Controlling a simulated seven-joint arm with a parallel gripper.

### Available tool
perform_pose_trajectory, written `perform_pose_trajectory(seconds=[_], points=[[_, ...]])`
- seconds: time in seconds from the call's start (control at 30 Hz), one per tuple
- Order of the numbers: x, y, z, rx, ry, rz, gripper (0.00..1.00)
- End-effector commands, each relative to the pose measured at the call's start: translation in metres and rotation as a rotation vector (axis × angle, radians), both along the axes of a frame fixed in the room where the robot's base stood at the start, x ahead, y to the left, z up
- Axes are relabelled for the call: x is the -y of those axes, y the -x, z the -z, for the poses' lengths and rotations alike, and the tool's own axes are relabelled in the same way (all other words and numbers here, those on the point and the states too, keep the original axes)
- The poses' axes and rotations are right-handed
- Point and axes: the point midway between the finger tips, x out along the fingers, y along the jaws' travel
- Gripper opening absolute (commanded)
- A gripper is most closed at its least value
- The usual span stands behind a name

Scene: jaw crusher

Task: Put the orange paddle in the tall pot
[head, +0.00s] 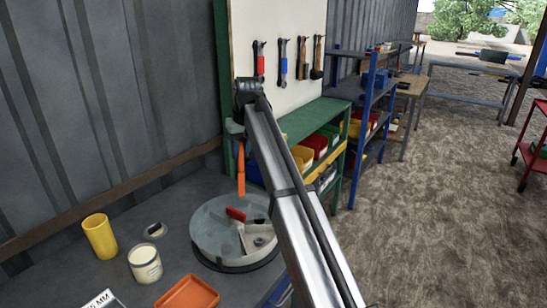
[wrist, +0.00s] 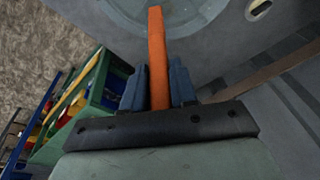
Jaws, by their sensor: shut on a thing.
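My gripper (head: 237,132) is shut on the orange paddle (head: 240,172), which hangs nearly upright, long end down. In the wrist view the paddle (wrist: 156,50) stands between the two dark blue-grey fingers of the gripper (wrist: 157,82). In the head view it shows above the far edge of the round grey turntable or pan; I cannot tell the exact height. A tall yellow pot (head: 100,237) stands upright on the bench at the left, apart from the gripper. Its opening faces up.
The round grey pan (head: 210,237) holds a red-handled tool (head: 236,215). A cream jar (head: 145,264), a small round item (head: 155,230) and an orange tray (head: 188,294) are on the grey bench (head: 60,272). A corrugated wall stands behind. Green shelving (head: 318,118) with bins is at the right.

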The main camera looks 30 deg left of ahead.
Motion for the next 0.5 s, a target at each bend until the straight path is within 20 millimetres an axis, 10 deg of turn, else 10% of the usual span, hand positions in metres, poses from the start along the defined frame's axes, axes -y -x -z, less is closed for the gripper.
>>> perform_pose_trajectory(seconds=[0.5], points=[[-0.137,0.154,-0.049,0.055,-0.034,-0.233,0.00]])
